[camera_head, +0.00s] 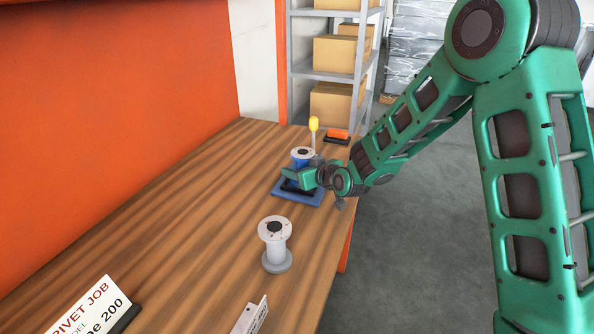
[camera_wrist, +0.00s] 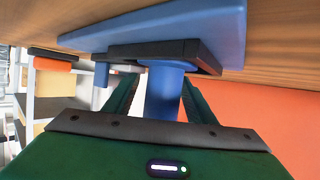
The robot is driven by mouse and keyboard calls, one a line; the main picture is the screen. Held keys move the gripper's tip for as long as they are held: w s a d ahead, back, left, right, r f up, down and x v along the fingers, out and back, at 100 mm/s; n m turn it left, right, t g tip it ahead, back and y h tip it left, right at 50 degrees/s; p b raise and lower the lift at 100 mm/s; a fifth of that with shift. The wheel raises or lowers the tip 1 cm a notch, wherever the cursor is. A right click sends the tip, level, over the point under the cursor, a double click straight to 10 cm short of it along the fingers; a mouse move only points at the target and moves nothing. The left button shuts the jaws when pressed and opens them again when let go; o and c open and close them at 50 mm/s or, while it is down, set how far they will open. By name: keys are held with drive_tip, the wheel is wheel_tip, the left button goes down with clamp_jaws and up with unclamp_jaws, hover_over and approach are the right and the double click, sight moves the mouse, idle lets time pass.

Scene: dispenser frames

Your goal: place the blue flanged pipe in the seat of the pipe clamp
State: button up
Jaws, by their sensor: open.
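The blue flanged pipe (camera_head: 301,157) stands upright over the pipe clamp, its pale flange on top. In the wrist view, which is upside down, the blue pipe (camera_wrist: 163,92) meets the clamp's black jaw part (camera_wrist: 160,50). It looks to be in the seat, but the seat's inside is hidden. The clamp's blue base (camera_head: 312,201) lies on the table. My gripper (camera_head: 300,177) is at the pipe from the right. In the wrist view its green fingers stand open on both sides of the pipe, with gaps visible.
A grey-white flanged pipe (camera_head: 276,246) stands nearer on the wooden table (camera_head: 190,215). A yellow-topped post (camera_head: 313,125) rises behind the clamp. An orange item on a black stand (camera_head: 337,136) is at the far edge. Signs stand in front; the table's left middle is clear.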

drive_tip(key=v, duration=1.1)
drive_tip(key=shift+s+r, duration=0.15)
drive_tip(key=shift+s, duration=0.15)
drive_tip(key=s+d+m+g+h, duration=0.2)
drive_tip(key=s+d, duration=0.3)
drive_tip(key=d, duration=0.4)
drive_tip(key=s+d+m+g+h, duration=0.2)
drive_tip(key=s+d+h, duration=0.15)
drive_tip(key=d, duration=0.65)
drive_tip(key=s+d+m+g+h, duration=0.2)
drive_tip(key=s+d, duration=0.4)
drive_tip(key=d, duration=0.3)
drive_tip(key=s+d+r+m+g, duration=0.1)
drive_tip(key=s+d+m+g, duration=0.1)
drive_tip(key=s, duration=1)
drive_tip(key=s+d+r+m+g, duration=0.2)
drive_tip(key=s+d, duration=0.4)
drive_tip(key=s, duration=0.6)
drive_tip(key=m+g, duration=0.1)
drive_tip(key=m, duration=0.1)
drive_tip(key=shift+m+g, duration=0.3)
drive_tip(key=shift+m, duration=0.1)
drive_tip(key=shift+w+d+y, duration=0.1)
drive_tip(key=shift+d+y, duration=0.05)
drive_tip(key=shift+y, duration=0.1)
